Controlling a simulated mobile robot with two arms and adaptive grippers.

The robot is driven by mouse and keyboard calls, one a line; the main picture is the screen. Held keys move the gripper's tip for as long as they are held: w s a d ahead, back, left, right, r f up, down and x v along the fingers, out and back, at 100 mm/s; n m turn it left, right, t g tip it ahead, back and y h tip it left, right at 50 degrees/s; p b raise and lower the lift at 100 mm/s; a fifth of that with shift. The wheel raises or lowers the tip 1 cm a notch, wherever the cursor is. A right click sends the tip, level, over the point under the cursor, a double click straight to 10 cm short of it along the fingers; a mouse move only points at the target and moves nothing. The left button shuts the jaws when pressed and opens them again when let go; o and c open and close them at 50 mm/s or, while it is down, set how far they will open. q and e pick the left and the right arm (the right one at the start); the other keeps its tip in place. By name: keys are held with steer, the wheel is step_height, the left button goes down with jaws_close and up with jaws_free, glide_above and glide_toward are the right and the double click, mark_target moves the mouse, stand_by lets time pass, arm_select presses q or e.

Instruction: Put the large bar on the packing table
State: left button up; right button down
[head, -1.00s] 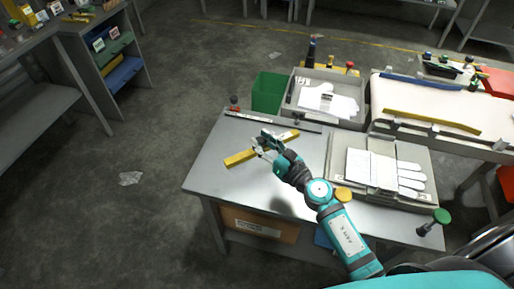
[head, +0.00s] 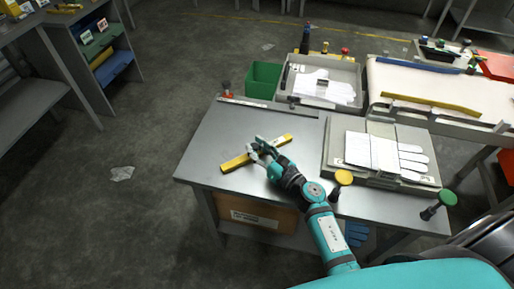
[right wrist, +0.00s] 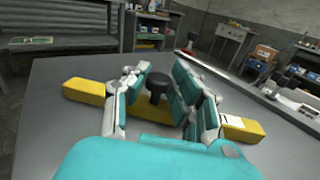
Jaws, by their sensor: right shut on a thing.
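A long yellow bar (head: 235,163) with a black knob (right wrist: 158,86) at its middle is in my right gripper (head: 262,147). The fingers (right wrist: 158,95) are closed around the knob, and the bar sticks out on both sides in the right wrist view (right wrist: 84,91). A pale label shows near one end. The bar is over the left half of the grey table (head: 215,150), low near its top. I cannot tell whether it touches the surface. My left gripper is not in view.
A tray with white gloves (head: 385,154) fills the table's right part, with yellow (head: 343,177) and green (head: 447,197) knobs near it. Behind are a green bin (head: 263,80), another glove tray (head: 322,84) and a second yellow bar (head: 430,105) on a white surface. The table's left part is bare.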

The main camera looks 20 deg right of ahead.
steer(key=shift+f, duration=0.15)
steer(key=c, duration=1.5)
jaws_free()
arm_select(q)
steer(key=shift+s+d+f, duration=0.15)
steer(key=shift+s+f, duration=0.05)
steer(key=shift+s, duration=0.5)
arm_select(e)
steer(key=o, duration=0.4)
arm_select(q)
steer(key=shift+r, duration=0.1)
arm_select(e)
steer(key=shift+s, duration=0.1)
steer(key=b+v, duration=0.2)
steer(key=v, duration=0.9)
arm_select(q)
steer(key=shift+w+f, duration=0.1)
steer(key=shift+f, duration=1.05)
arm_select(e)
steer(key=shift+s+d+r, duration=0.15)
steer(key=shift+s+r, duration=0.1)
steer(key=shift+s, duration=0.15)
